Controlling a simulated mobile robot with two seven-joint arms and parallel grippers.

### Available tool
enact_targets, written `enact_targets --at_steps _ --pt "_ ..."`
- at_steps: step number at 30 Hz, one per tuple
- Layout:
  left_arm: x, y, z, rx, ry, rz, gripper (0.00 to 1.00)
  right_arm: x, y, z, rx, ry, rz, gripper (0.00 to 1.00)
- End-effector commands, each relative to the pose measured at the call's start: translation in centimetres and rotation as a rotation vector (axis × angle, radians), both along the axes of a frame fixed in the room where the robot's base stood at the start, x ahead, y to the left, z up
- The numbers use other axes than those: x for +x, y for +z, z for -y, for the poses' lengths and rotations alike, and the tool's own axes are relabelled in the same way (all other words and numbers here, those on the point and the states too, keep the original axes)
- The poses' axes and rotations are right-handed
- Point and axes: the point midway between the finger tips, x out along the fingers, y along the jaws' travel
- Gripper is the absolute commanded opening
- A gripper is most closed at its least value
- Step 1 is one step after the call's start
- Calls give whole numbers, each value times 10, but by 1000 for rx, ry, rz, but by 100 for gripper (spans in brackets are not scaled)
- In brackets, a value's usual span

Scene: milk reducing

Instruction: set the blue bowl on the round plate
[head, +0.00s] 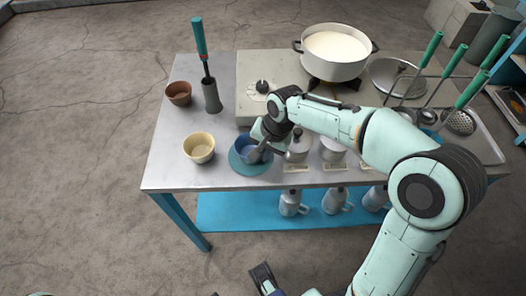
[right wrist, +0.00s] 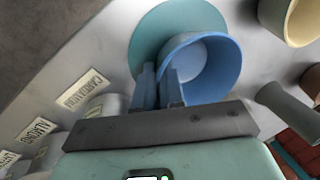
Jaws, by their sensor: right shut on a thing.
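The blue bowl (head: 244,147) is upright over the round teal plate (head: 250,170) near the table's front edge. My right gripper (head: 260,152) is shut on the bowl's wall. In the right wrist view, the two fingers (right wrist: 163,78) pinch the near side of the bowl (right wrist: 222,78), and part of the plate (right wrist: 158,35) shows beyond it. The bowl covers part of the plate; I cannot tell whether they touch. A dark gripper, my left one (head: 263,278), shows at the bottom of the head view, away from the table; its opening is unclear.
A cream bowl (head: 199,148) stands left of the plate, with a brown bowl (head: 179,93) and a grey holder (head: 212,97) behind. Lidded canisters (head: 298,148) with labels stand just right. A white pot (head: 336,54) is on the stove. The front left table corner is clear.

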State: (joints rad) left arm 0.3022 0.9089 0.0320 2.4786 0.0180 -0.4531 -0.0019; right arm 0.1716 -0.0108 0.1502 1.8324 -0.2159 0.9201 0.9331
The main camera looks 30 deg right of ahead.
Motion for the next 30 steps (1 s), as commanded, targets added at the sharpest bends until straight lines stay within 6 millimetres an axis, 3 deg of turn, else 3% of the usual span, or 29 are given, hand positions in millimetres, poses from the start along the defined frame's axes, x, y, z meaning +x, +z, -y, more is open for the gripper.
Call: enact_targets --at_steps 9,12,23,30 --pt "2 -2 -1 3 3 6 43 0 -2 0 0 0 2 0" --pt "3 -1 -1 3 3 8 43 0 -2 0 0 0 1 34" --pt "0 2 0 0 0 1 43 0 3 0 0 0 2 34" --pt "-11 14 4 -13 -11 -29 43 -7 43 6 0 -3 7 34"
